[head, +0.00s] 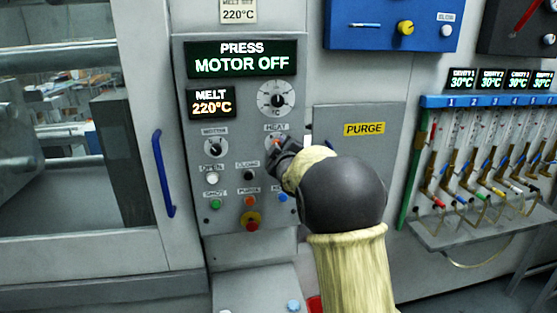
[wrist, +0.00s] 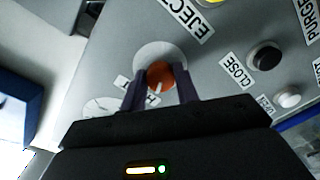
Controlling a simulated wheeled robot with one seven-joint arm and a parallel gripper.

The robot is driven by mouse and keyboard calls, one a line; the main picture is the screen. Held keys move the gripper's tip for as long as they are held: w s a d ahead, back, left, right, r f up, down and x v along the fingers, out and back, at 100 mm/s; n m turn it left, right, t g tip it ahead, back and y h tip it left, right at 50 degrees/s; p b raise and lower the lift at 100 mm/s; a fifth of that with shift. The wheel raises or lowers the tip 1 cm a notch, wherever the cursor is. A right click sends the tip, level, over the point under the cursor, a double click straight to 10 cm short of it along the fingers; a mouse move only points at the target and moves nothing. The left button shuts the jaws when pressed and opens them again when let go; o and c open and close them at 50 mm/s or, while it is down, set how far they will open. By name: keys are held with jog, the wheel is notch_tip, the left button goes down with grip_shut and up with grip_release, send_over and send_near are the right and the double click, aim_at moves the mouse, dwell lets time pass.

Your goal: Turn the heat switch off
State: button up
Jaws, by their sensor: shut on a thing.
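The heat switch is an orange knob (wrist: 160,73) on a pale round plate, with a white mark on it. In the head view only a bit of its orange shows under the HEAT label (head: 276,127); my gripper (head: 283,148) hides most of it. In the wrist view my gripper (wrist: 160,88) has one dark finger on each side of the knob and is shut on it. The fingers partly cover the label beside the knob. Which position the mark points to cannot be read.
The grey control panel (head: 185,130) also holds a motor switch (head: 215,147), a dial (head: 277,98), several push buttons and a red stop button (head: 250,221). Its display reads MOTOR OFF (head: 241,65). A blue door handle (head: 163,173) is at left, a PURGE cover (head: 364,129) at right.

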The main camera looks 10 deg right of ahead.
jog(key=shift+f+n+b, duration=0.1)
jog(key=shift+n+b, duration=0.8)
jog(key=shift+n, duration=0.1)
jog(key=o, duration=1)
jog(key=shift+c, duration=0.2)
jog(key=shift+s, duration=0.15)
jog(key=s+b, duration=0.4)
jog(key=s, duration=1.3)
jog(key=shift+r, duration=0.3)
